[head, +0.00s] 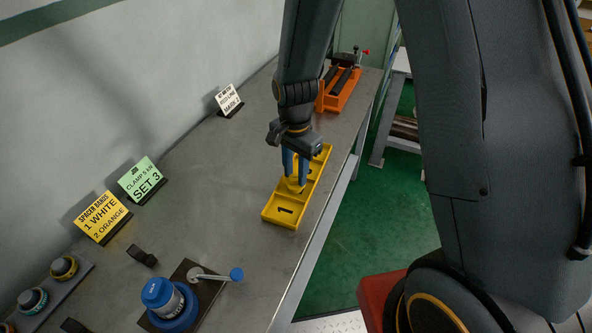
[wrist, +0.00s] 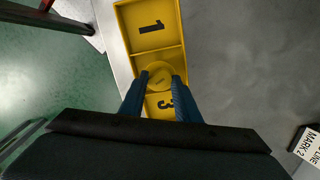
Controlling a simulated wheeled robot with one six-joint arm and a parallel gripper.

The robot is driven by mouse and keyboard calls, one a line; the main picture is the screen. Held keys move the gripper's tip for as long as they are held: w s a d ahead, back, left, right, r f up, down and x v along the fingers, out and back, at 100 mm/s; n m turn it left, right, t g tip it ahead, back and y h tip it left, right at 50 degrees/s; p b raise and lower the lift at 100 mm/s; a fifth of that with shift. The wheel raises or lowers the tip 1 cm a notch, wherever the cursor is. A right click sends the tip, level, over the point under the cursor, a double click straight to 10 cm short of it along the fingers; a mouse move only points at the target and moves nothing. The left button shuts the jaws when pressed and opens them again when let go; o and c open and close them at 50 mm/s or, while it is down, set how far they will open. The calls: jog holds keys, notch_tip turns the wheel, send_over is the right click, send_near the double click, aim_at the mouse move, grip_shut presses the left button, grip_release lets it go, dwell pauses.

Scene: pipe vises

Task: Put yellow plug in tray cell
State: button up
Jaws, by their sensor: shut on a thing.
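The yellow tray (head: 270,214) lies on the grey bench near its front edge; it also shows in the wrist view (wrist: 182,30). Cells marked 1 and 3 are visible in the wrist view. My gripper (head: 295,180), with blue fingers, points down over the middle of the tray. It is shut on the round yellow plug (wrist: 159,74), which sits between the fingertips (wrist: 157,80). The plug is over or in the middle cell, between 1 and 3, and hides most of that cell. I cannot tell whether it touches the cell floor.
An orange vise (head: 342,92) stands behind the tray. A blue-topped fixture with a crank handle (head: 172,300) is at the front left. Sign cards (head: 142,180) stand along the wall, and a rack of knobs (head: 50,285) is at lower left.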

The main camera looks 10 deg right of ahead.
aim_at(296, 178)
jog(key=shift+f, duration=0.15)
jog(key=o, duration=1.1)
jog(key=shift+o, duration=0.2)
notch_tip(296, 178, up, 12)
jog(key=b, duration=0.3)
jog(key=s+d+f+n+t, duration=0.1)
jog(key=s+d+n, duration=0.9)
jog(key=s, duration=0.1)
jog(key=shift+f, duration=0.35)
